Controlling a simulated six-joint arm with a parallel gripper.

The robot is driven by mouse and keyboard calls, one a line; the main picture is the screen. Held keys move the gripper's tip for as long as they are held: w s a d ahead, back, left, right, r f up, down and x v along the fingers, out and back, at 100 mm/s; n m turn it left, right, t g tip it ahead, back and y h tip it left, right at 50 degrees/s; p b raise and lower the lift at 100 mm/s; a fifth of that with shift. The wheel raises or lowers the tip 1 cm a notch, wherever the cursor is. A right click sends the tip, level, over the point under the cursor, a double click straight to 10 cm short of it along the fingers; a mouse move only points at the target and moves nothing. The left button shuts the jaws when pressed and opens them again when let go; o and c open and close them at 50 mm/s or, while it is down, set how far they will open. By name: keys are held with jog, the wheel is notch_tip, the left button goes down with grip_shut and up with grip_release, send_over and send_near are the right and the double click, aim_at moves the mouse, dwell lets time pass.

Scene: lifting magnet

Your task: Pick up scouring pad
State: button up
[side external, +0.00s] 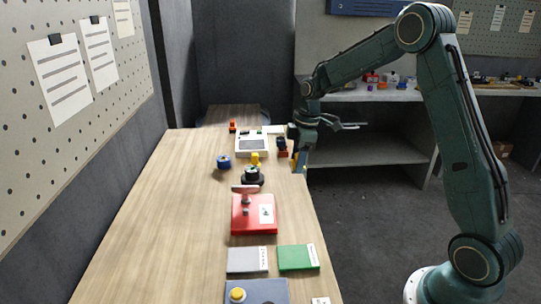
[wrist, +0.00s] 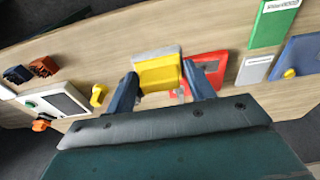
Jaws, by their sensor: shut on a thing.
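A yellow block with a pale grey layer along one edge, which looks like the scouring pad (wrist: 158,76), sits between the two blue fingers of my gripper (wrist: 161,86) in the wrist view. My gripper is shut on it, with a finger on either side. In the side external view my gripper (side external: 299,163) is at the right edge of the wooden table, pointing down. Only a small yellow patch of the pad (side external: 293,160) shows beside it there. I cannot tell from these frames how far the pad is above the table.
A red box (side external: 254,222) with a handle stands mid-table. Grey (side external: 247,260) and green (side external: 298,258) flat boxes lie in front. A white device (side external: 251,145), a blue round object (side external: 223,162) and small items are farther back. The table's left side is clear.

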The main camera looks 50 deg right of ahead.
notch_tip(320, 180, up, 9)
jog(key=shift+f, duration=0.1)
dwell(0.6)
jog(key=o, duration=0.5)
jog(key=shift+c, duration=0.2)
jog(key=c, duration=0.3)
jog(key=shift+s+a+f, duration=0.3)
jog(key=shift+a+f, duration=1.35)
jog(key=shift+a, duration=0.95)
jog(key=shift+s+a+f, duration=0.25)
jog(key=shift+a+f, duration=1.45)
jog(key=shift+a, duration=0.85)
jog(key=shift+s+a+f, duration=0.3)
jog(key=shift+a+f, duration=1.35)
jog(key=shift+a, duration=0.95)
jog(key=shift+c, duration=0.2)
